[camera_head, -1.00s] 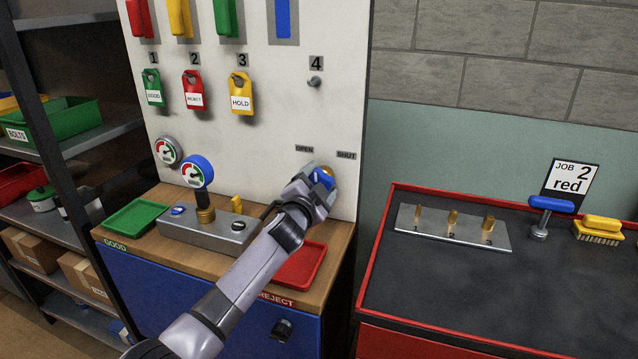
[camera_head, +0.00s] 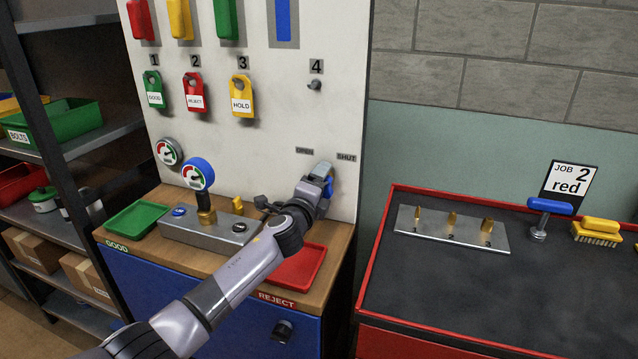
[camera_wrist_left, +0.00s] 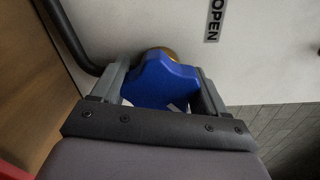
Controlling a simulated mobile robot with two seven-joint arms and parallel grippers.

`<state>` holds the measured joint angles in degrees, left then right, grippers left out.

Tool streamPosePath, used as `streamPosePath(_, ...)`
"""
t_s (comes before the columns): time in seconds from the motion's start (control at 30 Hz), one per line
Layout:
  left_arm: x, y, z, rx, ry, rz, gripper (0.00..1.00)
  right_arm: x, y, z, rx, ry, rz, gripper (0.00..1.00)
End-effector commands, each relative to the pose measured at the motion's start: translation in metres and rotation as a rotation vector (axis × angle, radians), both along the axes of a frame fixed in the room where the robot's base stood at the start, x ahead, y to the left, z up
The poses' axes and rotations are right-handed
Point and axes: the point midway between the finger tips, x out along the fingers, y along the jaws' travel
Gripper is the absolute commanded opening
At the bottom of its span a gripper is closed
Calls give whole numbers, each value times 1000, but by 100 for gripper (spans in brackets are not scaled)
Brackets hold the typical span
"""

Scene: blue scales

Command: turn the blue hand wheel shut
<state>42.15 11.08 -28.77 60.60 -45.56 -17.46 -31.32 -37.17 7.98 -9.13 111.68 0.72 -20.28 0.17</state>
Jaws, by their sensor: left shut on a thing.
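The blue hand wheel (camera_head: 328,187) is on the white panel (camera_head: 270,140), below the OPEN label (camera_head: 304,151) and the SHUT label (camera_head: 346,157). In the head view my left gripper (camera_head: 322,181) hides most of the wheel. In the left wrist view the blue wheel (camera_wrist_left: 160,82) sits between the two grey fingers of my left gripper (camera_wrist_left: 163,90), which is shut on it. A brass part (camera_wrist_left: 160,52) shows behind the wheel. The OPEN label (camera_wrist_left: 215,18) appears turned sideways there. My right gripper is not in view.
A grey block with a gauge (camera_head: 197,172) stands left of my arm on the wooden top. A green tray (camera_head: 138,219) and a red tray (camera_head: 298,267) lie on it. A black pipe (camera_wrist_left: 72,38) runs beside the wheel. A red-rimmed bench (camera_head: 480,285) stands right.

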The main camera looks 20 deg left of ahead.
Motion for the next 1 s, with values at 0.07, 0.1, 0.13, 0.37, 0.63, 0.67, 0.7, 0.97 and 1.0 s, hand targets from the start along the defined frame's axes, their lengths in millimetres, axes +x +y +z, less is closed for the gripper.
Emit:
streamPosePath(0.07,0,1,0,53,0,1,43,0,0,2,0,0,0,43)
streamPosePath(0.1,0,0,0,77,-1,1,43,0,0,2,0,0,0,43)
streamPosePath(0.13,0,0,0,92,-1,1,43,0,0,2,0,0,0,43)
streamPosePath(0.37,0,0,-1,180,-3,2,43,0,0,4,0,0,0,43)
streamPosePath(0.63,0,0,-1,214,-5,2,43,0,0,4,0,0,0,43)
streamPosePath(0.67,0,0,-1,215,-6,1,43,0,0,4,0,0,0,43)
streamPosePath(0.7,0,0,-1,215,-6,1,43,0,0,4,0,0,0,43)
streamPosePath(0.97,0,0,-1,216,-6,1,43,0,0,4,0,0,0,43)
streamPosePath(1.0,0,0,-1,216,-5,0,87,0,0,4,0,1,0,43)
